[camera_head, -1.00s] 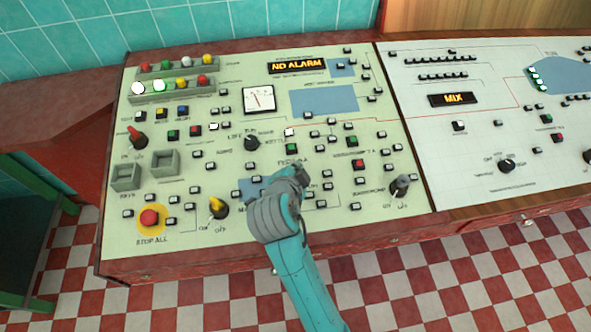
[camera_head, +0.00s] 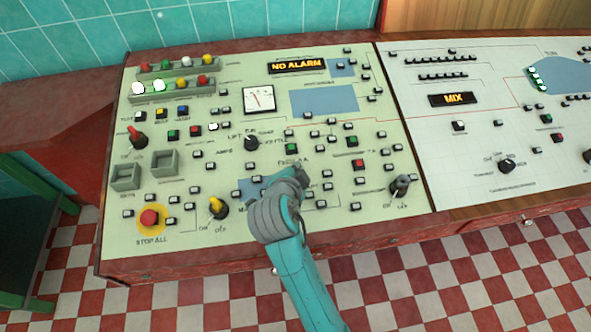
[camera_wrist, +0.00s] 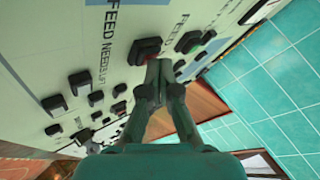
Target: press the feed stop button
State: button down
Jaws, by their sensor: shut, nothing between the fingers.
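In the wrist view a red button (camera_wrist: 148,46) in a dark housing sits on the pale panel, beside a large FEED label; the rest of its label cannot be read. My gripper (camera_wrist: 158,66) is shut and empty, with its fingertips right at the red button's near edge. I cannot tell whether they touch it. A green button (camera_wrist: 188,41) is just to the right. In the head view my gripper (camera_head: 303,176) is over the lower middle of the panel, below a green button (camera_head: 291,148) and the FEED label. It hides the red button there.
Several small black buttons surround the fingertips. The panel also carries a yellow-ringed STOP ALL button (camera_head: 149,217), a yellow switch (camera_head: 218,207), a dark knob (camera_head: 251,143), another red button (camera_head: 358,164) and a NO ALARM display (camera_head: 298,66). A second panel with a MIX display (camera_head: 454,99) is to the right.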

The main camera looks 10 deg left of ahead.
jog(key=shift+s+r, duration=0.15)
jog(key=shift+r, duration=0.6)
jog(key=r, duration=0.3)
jog(key=s+r, duration=0.1)
jog(key=r, duration=0.1)
jog(key=shift+d, duration=0.15)
jog(key=shift+s+f, duration=0.1)
dwell(0.8)
